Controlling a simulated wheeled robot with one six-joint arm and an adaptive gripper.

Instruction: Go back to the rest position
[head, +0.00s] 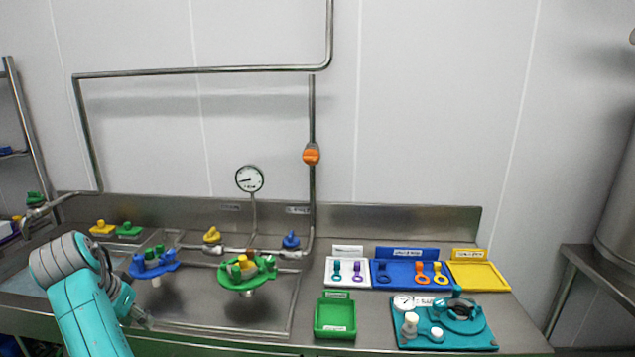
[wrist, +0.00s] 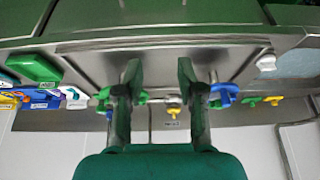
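My gripper shows in the wrist view (wrist: 158,75) with its two dark fingers apart and nothing between them, so it is open. In the head view my gripper (head: 138,314) is at the lower left, partly hidden by my teal arm, near the left edge of the sink tray (head: 205,328). The blue handwheel (head: 152,265) is just above it in the picture, and I see no contact. The green handwheel (head: 247,274) is to its right, clear of it.
Pipes with a gauge (head: 249,179) and an orange valve (head: 311,154) rise behind the bench. To the right are a green bin (head: 334,318), a blue tray (head: 408,281), a yellow tray (head: 482,277) and a teal board (head: 470,341). The air above the bench's right side is clear.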

